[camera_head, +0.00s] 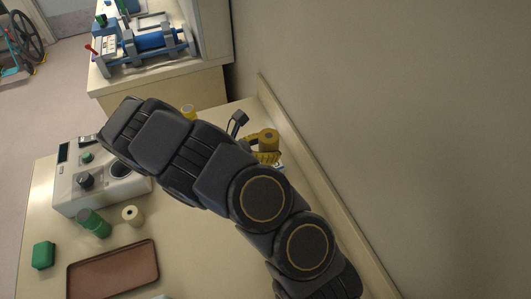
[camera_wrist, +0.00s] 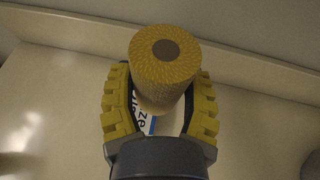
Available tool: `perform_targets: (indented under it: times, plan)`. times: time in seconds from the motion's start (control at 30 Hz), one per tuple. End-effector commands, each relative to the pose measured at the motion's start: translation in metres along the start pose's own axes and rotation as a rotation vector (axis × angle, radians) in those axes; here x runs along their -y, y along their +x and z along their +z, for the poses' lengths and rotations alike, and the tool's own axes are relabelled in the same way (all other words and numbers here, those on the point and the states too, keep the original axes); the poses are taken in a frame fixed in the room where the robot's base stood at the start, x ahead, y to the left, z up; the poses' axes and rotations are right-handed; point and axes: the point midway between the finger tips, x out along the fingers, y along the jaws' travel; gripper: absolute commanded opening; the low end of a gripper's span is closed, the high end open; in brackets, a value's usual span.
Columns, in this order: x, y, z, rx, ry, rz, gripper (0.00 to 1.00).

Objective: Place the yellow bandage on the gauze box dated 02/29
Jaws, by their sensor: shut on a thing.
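A yellow bandage roll (camera_wrist: 165,75) with a brown core is between the yellow padded fingers of my gripper (camera_wrist: 160,98) in the wrist view. The gripper is shut on it. Below the bandage, a white gauze box (camera_wrist: 143,122) with blue and dark print shows partly between the fingers; no date is readable. I cannot tell whether bandage and box touch. In the head view the bandage (camera_head: 268,137) stands out above my gripper (camera_head: 266,153), near the table's wall-side edge, and the box is mostly hidden by my arm.
Another yellow roll (camera_head: 187,111) shows behind my arm. A raised edge (camera_head: 310,170) runs along the wall.

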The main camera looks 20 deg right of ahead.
Motion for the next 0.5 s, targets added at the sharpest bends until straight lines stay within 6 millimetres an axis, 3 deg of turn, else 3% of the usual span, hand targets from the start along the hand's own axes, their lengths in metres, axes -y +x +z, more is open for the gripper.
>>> perform_targets:
  times: [0.2,0.37,0.5]
  plan:
    - [-0.017,0.015,-0.019,-0.003,0.001,0.0,0.19]
    - [-0.022,0.019,-0.024,-0.003,0.003,-0.001,0.19]
    - [-0.023,0.025,-0.039,-0.002,-0.001,-0.001,0.19]
